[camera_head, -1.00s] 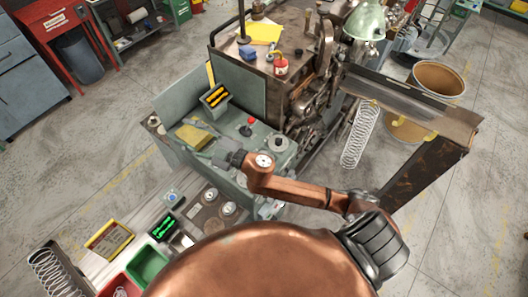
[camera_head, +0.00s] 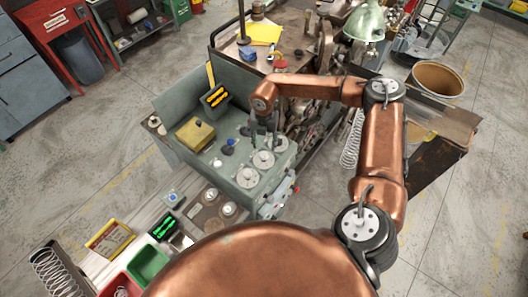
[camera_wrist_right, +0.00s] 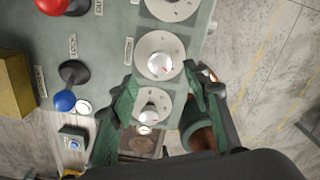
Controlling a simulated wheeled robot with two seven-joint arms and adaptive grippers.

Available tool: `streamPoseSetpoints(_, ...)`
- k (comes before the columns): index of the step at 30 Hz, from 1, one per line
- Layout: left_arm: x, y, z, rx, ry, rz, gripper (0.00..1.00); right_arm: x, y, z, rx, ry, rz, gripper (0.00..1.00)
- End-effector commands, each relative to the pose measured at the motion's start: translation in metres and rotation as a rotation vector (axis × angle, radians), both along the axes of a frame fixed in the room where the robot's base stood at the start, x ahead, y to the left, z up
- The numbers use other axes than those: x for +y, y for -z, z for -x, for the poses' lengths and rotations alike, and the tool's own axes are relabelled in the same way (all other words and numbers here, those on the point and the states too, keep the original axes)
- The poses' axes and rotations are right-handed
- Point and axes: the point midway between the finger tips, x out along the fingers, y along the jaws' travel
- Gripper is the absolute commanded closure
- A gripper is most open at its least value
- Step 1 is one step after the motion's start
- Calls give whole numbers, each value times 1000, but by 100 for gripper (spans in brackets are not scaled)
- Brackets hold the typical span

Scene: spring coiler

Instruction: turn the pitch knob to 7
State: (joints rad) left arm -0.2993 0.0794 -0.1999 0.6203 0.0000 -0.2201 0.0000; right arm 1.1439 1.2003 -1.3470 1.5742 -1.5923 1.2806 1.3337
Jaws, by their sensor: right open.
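Three round dials with pale knobs sit in a row on the green control panel (camera_head: 222,172): a far dial (camera_head: 280,144), a middle dial (camera_head: 263,159) and a near dial (camera_head: 247,178). The small labels are too blurred to tell which is the pitch knob. My right gripper (camera_head: 264,146) points down over the panel by the dials, open and empty. In the right wrist view, its fingers (camera_wrist_right: 160,74) stand either side of the row, with the middle dial (camera_wrist_right: 160,56) near the tips and the near dial (camera_wrist_right: 152,106) between the fingers. My left gripper is out of view.
A blue-ball lever (camera_wrist_right: 65,100) and a red-ball lever (camera_wrist_right: 52,5) stand left of the dials. A yellow box (camera_head: 194,134) lies on the panel. A lower console with gauges (camera_head: 229,208) and a green display (camera_head: 163,225) is in front. A hanging spring (camera_head: 351,140) is at right.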

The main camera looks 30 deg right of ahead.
Motion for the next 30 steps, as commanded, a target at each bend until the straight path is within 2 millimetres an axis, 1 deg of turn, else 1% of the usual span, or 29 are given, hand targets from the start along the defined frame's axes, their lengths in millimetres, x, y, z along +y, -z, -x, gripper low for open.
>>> streamPoseSetpoints(1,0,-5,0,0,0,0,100,1,7,1,4,-1,0,56)
streamPoseSetpoints(6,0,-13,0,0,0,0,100,2,34,1,3,-2,-4,56)
streamPoseSetpoints(9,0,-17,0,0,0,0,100,2,48,1,2,-2,-3,56)
streamPoseSetpoints(12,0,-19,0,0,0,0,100,2,57,1,0,-3,-6,56)
streamPoseSetpoints(16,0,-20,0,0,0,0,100,2,63,1,0,-4,-5,56)
streamPoseSetpoints(23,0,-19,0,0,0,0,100,2,65,1,0,-4,-6,56)
streamPoseSetpoints(30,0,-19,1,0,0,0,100,2,64,1,0,-4,-6,72)
